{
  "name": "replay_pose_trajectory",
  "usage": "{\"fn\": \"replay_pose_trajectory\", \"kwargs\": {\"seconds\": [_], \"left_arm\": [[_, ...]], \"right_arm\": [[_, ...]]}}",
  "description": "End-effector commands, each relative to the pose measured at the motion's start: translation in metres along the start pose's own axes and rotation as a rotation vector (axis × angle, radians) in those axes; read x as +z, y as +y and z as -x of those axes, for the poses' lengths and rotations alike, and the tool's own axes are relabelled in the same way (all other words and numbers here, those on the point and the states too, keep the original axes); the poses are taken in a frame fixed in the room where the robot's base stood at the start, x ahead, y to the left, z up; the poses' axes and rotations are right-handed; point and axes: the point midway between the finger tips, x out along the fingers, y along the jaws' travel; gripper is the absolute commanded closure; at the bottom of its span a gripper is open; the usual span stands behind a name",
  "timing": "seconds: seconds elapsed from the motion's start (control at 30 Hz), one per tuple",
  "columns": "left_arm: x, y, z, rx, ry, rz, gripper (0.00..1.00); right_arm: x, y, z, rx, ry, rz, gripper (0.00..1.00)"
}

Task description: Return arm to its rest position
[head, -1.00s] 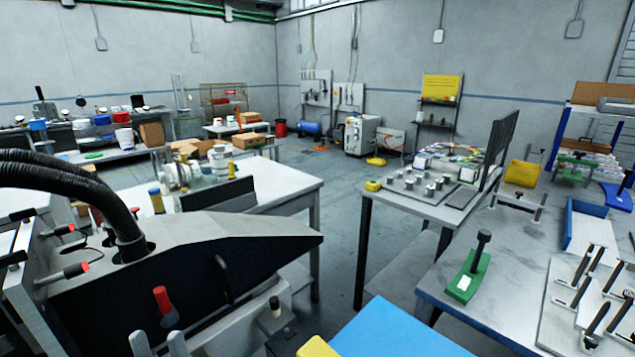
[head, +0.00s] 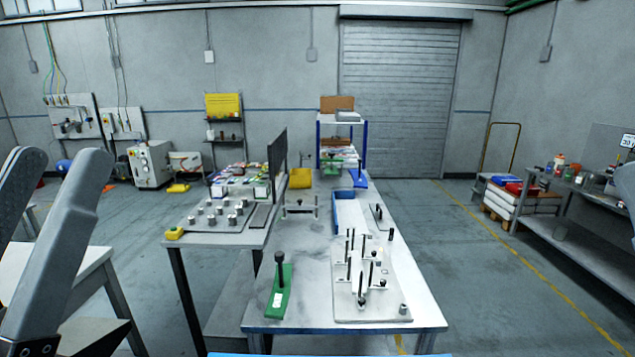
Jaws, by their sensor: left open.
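My left gripper (head: 60,165) is at the left edge of the head view, close to the camera. Its two grey fingers point upward and stand apart, with nothing between them. It is raised in front of a white table (head: 55,262) and is clear of the workbench in the middle. A narrow grey piece at the right edge (head: 629,185) seems to be part of my right gripper. Most of it is cut off, so its jaws cannot be judged.
The middle workbench (head: 225,318) carries a green stand with a black knob (head: 280,290), a plate with several posts (head: 378,300) and a blue-edged tray (head: 349,214). A side table (head: 190,238) holds several metal pegs. Open floor (head: 500,290) lies to the right.

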Motion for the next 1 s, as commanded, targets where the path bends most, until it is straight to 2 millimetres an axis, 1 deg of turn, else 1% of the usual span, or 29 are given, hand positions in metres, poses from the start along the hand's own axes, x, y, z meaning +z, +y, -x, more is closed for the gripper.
{"fn": "replay_pose_trajectory", "kwargs": {"seconds": [0.03, 0.17, 0.3, 0.5, 0.6, 0.7, 0.77, 1.0], "left_arm": [[-0.028, 0.000, -0.031, 0.000, -0.001, -0.001, 0.43], [-0.067, 0.000, -0.073, 0.000, -0.001, -0.002, 0.43], [-0.113, 0.000, -0.124, 0.000, -0.001, -0.002, 0.43], [-0.177, 0.000, -0.194, 0.000, -0.001, -0.003, 0.43], [-0.202, 0.000, -0.220, 0.001, -0.001, -0.003, 0.43], [-0.216, 0.000, -0.236, 0.001, -0.002, -0.003, 0.43], [-0.220, 0.000, -0.241, 0.001, -0.002, -0.003, 0.43], [-0.219, 0.000, -0.239, 0.001, -0.001, -0.003, 0.43]], "right_arm": [[-0.028, 0.000, -0.031, 0.000, -0.001, 0.000, 0.35], [-0.066, 0.000, -0.073, 0.000, -0.002, 0.000, 0.35], [-0.113, 0.001, -0.124, 0.000, -0.002, 0.000, 0.35], [-0.177, 0.001, -0.194, 0.000, -0.002, 0.000, 0.35], [-0.202, 0.001, -0.221, 0.000, -0.002, 0.000, 0.35], [-0.216, 0.001, -0.236, 0.000, -0.002, 0.000, 0.35], [-0.220, 0.001, -0.241, 0.000, -0.002, 0.000, 0.35], [-0.219, 0.001, -0.239, 0.000, -0.003, 0.000, 0.35]]}}
